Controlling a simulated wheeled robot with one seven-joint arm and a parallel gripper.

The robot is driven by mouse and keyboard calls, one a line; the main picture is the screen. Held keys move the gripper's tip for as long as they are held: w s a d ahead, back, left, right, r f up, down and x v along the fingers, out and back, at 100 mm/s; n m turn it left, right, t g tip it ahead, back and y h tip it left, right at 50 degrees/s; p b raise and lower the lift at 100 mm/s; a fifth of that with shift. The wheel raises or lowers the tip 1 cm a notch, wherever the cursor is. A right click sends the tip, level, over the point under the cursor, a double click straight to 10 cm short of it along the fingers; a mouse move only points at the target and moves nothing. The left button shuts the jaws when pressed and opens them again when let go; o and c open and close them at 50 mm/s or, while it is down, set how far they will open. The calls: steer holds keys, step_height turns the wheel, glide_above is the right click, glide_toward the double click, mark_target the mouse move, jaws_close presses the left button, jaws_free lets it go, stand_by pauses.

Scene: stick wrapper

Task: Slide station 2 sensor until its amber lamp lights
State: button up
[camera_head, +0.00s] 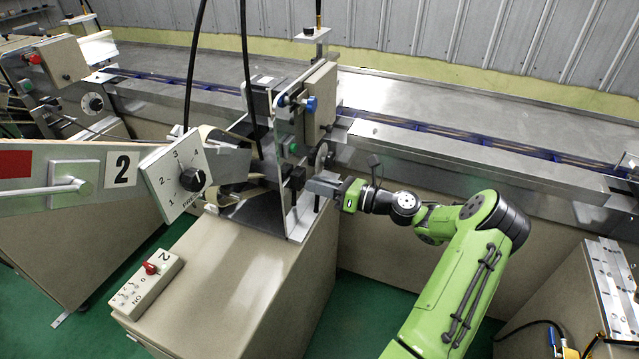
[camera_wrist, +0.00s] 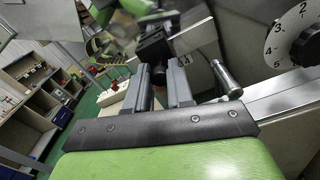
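The station 2 machine carries a sign with a 2 (camera_head: 122,169). A small black block (camera_head: 297,177), which looks like the sensor, sits low on its upright metal plate (camera_head: 300,222). My gripper (camera_head: 318,186) reaches in from the right, close beside this block. In the wrist view my gripper's two grey fingers (camera_wrist: 160,75) are apart, with the black block (camera_wrist: 153,45) at their tips. Part of it seems to lie between them; I cannot tell whether they touch it. I see no lit amber lamp.
A blue knob (camera_head: 310,104) and a green button (camera_head: 293,148) sit above the block. A silver handle (camera_wrist: 226,80) stands close right of my fingers, with a numbered dial (camera_wrist: 303,42) beyond. A switch box (camera_head: 147,285) lies on the cabinet. The conveyor (camera_head: 450,95) runs behind.

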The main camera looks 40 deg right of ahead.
steer(key=o, duration=0.5)
steer(key=shift+c, duration=0.2)
steer(key=p+v, duration=0.3)
steer(key=v, duration=1.2)
steer(key=shift+s+d, duration=0.15)
steer(key=shift+s, duration=0.2)
steer(key=shift+f, duration=0.1)
